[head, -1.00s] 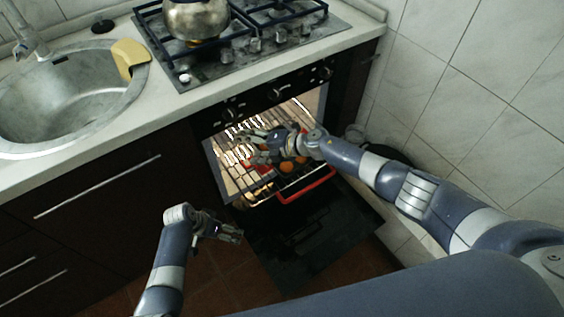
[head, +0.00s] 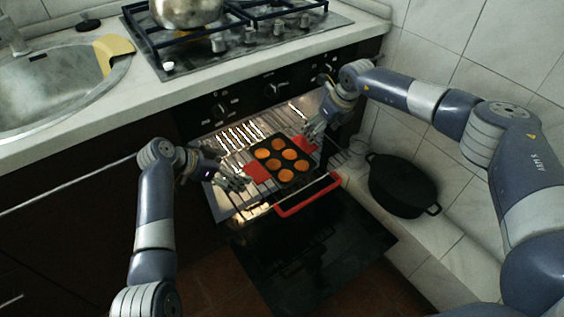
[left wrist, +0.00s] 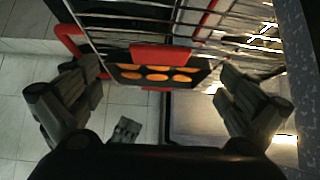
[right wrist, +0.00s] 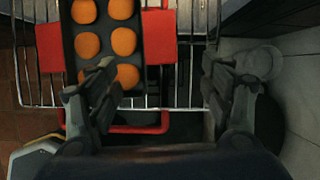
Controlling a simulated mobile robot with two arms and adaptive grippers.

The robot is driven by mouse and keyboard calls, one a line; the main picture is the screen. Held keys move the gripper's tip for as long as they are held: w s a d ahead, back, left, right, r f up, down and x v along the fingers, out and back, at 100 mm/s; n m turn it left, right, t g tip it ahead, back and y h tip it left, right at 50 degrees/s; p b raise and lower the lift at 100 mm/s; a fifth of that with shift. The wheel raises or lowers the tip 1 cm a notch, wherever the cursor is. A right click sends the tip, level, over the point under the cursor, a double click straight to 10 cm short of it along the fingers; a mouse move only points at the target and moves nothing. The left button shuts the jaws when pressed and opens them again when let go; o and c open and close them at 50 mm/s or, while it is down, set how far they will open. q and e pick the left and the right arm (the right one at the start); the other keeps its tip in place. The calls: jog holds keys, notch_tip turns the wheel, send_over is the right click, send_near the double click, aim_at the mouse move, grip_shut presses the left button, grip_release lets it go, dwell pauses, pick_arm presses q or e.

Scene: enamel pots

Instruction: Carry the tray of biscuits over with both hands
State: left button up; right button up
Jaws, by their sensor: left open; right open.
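The dark biscuit tray (head: 281,160) holds several round orange biscuits (head: 289,154) and sits on the wire oven rack (head: 240,142). A red grip shows at its left end (head: 256,172) and another at its right end (head: 306,145). My left gripper (head: 236,181) is open beside the left red grip; in the left wrist view that grip (left wrist: 164,53) lies ahead between the fingers. My right gripper (head: 314,127) is open close to the right red grip; in the right wrist view this grip (right wrist: 159,35) lies ahead of the spread fingers. Both grippers look empty.
The oven door (head: 315,245) is folded down below the rack. A black pot (head: 402,186) stands on the tiled ledge at the right. The stove, with a metal pot (head: 186,10), is above.

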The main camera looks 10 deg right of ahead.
aim_at(253, 173)
pick_arm(q)
jog(key=x, duration=0.5)
jog(key=shift+d+f, duration=0.1)
jog(key=shift+d, duration=0.05)
pick_arm(e)
jog(key=x, duration=0.8)
pick_arm(q)
jog(key=shift+w+d+f, duration=0.25)
jog(key=shift+d+f, duration=0.1)
jog(key=shift+f, duration=0.05)
pick_arm(e)
jog(key=shift+w+a+f, duration=0.15)
jog(key=shift+w+f, duration=0.25)
jog(key=shift+f, duration=0.2)
pick_arm(q)
jog(key=shift+w+d+f, duration=0.15)
jog(key=shift+d+f, duration=0.15)
jog(key=shift+f, duration=0.05)
pick_arm(e)
jog(key=shift+w+a+f, duration=0.1)
jog(key=shift+f, duration=0.6)
pick_arm(q)
jog(key=c, duration=1.5)
pick_arm(e)
jog(key=c, duration=1.5)
jog(key=shift+a, duration=0.1)
